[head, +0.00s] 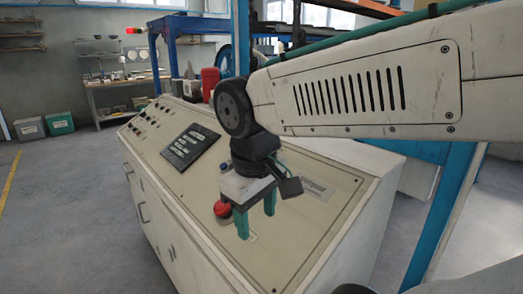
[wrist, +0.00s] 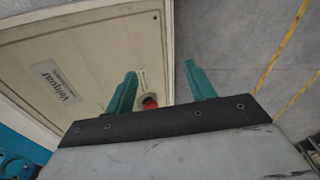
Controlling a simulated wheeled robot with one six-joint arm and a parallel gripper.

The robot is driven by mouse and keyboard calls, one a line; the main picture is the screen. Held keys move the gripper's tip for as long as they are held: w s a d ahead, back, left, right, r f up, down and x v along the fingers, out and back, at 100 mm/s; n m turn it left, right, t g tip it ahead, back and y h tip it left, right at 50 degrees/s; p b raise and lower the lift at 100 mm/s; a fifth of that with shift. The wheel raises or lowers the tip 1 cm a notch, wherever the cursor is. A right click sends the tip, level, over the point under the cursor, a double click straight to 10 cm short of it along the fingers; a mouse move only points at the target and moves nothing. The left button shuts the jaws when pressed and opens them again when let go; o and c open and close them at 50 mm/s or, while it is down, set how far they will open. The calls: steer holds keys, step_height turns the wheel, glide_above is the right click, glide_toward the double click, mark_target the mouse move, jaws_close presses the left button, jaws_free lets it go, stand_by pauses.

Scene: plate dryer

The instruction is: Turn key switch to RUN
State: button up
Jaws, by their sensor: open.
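My gripper (head: 256,218) is open, its two green fingers pointing down over the near part of the sloped control panel (head: 318,168). Nothing shows between the fingers in the head view. In the wrist view, the gripper (wrist: 160,82) has its left finger over the panel and its right finger over the floor beyond the panel's edge. A red button (head: 222,209) stands left of the fingers; it also shows in the wrist view (wrist: 150,103), partly hidden by the gripper body. I cannot make out the key switch for certain in either view.
A blue button (head: 224,167) sits behind the gripper. A dark display (head: 190,146) and several small knobs (head: 143,119) lie farther along the panel. A blue post (head: 440,215) stands at the right. Open floor (head: 60,215) lies left of the console.

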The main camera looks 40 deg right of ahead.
steer(key=w+d+r+n+g+h, duration=0.15)
steer(key=w+d+n+h, duration=0.3)
steer(key=w+d, duration=0.75)
steer(key=w+d+n+g+h, duration=0.25)
steer(key=w+d+n, duration=0.25)
steer(key=w+d, duration=0.7)
steer(key=shift+t+h, duration=0.3)
steer(key=shift+h, duration=0.1)
steer(key=d+f, duration=0.2)
steer(key=f, duration=0.1)
steer(key=d+f, duration=0.1)
steer(key=f, duration=0.1)
steer(key=shift+w+d+f, duration=0.1)
steer(key=shift+d, duration=0.05)
steer(key=shift+c, duration=0.3)
steer(key=c, duration=0.9)
